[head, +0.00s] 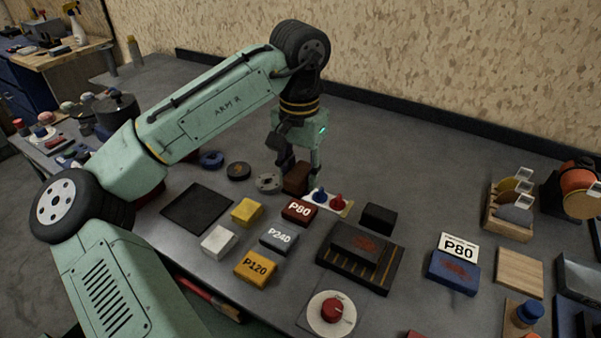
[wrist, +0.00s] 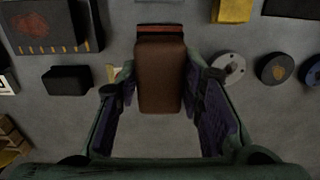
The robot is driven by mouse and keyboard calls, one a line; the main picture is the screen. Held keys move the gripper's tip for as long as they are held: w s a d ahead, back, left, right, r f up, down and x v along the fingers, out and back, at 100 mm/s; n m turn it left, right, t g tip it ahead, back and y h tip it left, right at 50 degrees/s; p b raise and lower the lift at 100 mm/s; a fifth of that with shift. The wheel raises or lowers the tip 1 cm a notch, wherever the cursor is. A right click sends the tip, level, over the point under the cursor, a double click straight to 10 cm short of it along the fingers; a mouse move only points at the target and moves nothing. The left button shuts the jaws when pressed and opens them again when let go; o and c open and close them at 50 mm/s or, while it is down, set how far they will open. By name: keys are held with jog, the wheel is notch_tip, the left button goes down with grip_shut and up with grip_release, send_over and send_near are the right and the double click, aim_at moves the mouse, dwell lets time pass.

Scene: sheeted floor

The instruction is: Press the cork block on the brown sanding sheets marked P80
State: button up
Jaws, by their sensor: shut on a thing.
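My gripper (head: 299,168) is shut on a brown cork block (head: 296,179), above the table. In the wrist view the cork block (wrist: 160,78) stands between the two fingers (wrist: 161,88). The dark red-brown stack of sanding sheets marked P80 (head: 300,211) lies just in front of the block in the head view. In the wrist view a dark reddish edge of that stack (wrist: 160,29) shows beyond the block's far end. The block looks apart from the stack; its exact height is unclear.
Grey P240 (head: 279,238) and yellow P120 (head: 256,266) stacks lie nearby, with white and yellow blocks. A tray with red and blue knobs (head: 329,202) and a black block (head: 378,218) stand right. A grey disc (wrist: 228,68) lies beside the gripper.

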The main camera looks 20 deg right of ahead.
aim_at(300, 209)
jog(key=shift+s+f+b, duration=0.15)
jog(key=shift+f+b, duration=0.3)
jog(key=shift+f, duration=0.2)
notch_tip(300, 209, down, 5)
jog(key=b, duration=0.4)
jog(key=shift+r+b, duration=0.2)
jog(key=shift+b, duration=0.1)
jog(key=shift+f, duration=0.55)
dwell(1.9)
jog(key=shift+r, duration=0.1)
notch_tip(300, 209, up, 5)
jog(key=p, duration=0.5)
jog(key=shift+r+p, duration=0.45)
jog(key=shift+r, duration=0.55)
